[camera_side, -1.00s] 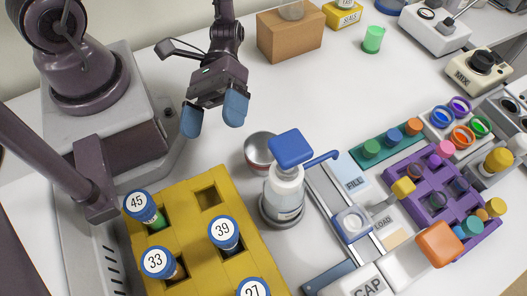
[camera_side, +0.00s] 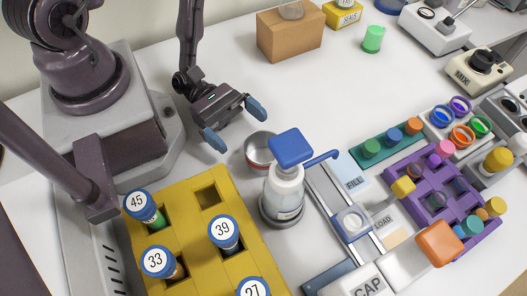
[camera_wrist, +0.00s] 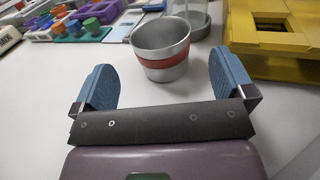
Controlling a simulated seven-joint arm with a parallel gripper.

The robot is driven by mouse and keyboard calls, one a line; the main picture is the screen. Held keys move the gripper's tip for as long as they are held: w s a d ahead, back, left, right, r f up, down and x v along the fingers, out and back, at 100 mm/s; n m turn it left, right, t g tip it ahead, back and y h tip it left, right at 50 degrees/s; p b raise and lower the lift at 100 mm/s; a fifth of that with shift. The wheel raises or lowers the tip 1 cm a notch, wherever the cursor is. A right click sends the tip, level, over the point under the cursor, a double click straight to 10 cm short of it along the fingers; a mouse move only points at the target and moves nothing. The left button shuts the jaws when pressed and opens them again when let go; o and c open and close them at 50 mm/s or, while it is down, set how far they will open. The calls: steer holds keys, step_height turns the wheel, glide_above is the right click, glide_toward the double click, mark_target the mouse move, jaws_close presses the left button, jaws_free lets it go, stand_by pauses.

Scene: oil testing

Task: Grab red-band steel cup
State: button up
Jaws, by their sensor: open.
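The steel cup with a red band (camera_wrist: 162,50) stands upright on the white table, seen in the wrist view just beyond and between my fingertips. In the side view the cup (camera_side: 259,150) is partly hidden behind the pump bottle, and its band is hard to see. My gripper (camera_side: 236,125) is open and empty, low over the table to the upper left of the cup, its two blue fingers spread and pointing toward it. In the wrist view my gripper (camera_wrist: 163,85) has one finger on each side of the picture, with the cup apart from both.
A blue-topped pump bottle (camera_side: 285,190) stands close against the cup's near right. A yellow rack (camera_side: 190,232) with numbered vials lies in front. A purple rack (camera_side: 412,182) and a cardboard box (camera_side: 290,38) are farther off. The table behind the cup is clear.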

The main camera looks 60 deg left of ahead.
mark_target(263, 148)
steer(key=x, duration=0.7)
steer(key=shift+r, duration=0.1)
steer(key=c, duration=1)
